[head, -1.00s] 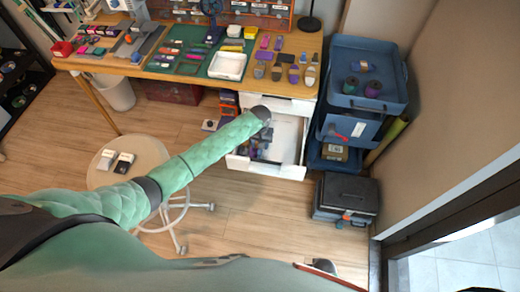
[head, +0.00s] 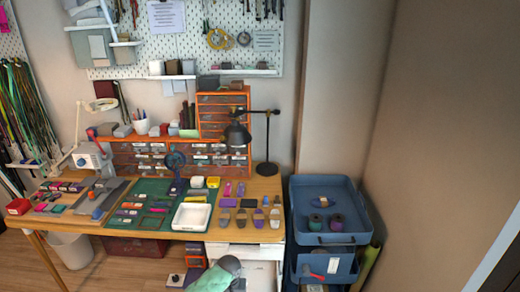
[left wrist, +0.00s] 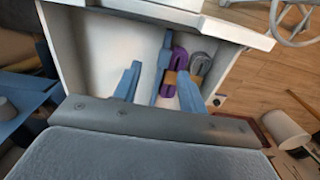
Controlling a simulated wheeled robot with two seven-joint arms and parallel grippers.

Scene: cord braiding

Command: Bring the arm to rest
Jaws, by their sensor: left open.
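My left arm's green forearm shows at the bottom edge of the head view, in front of the open white drawer (head: 262,254). My left gripper (left wrist: 157,88) shows in the left wrist view with its two blue fingers apart, over the white drawer (left wrist: 90,50). A purple cord bundle (left wrist: 177,72) and a grey cord bundle (left wrist: 201,65) lie in the drawer, beyond the fingers. A long blue piece (left wrist: 161,65) shows beside the purple bundle. I see nothing held between the fingers. My right gripper is in neither view.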

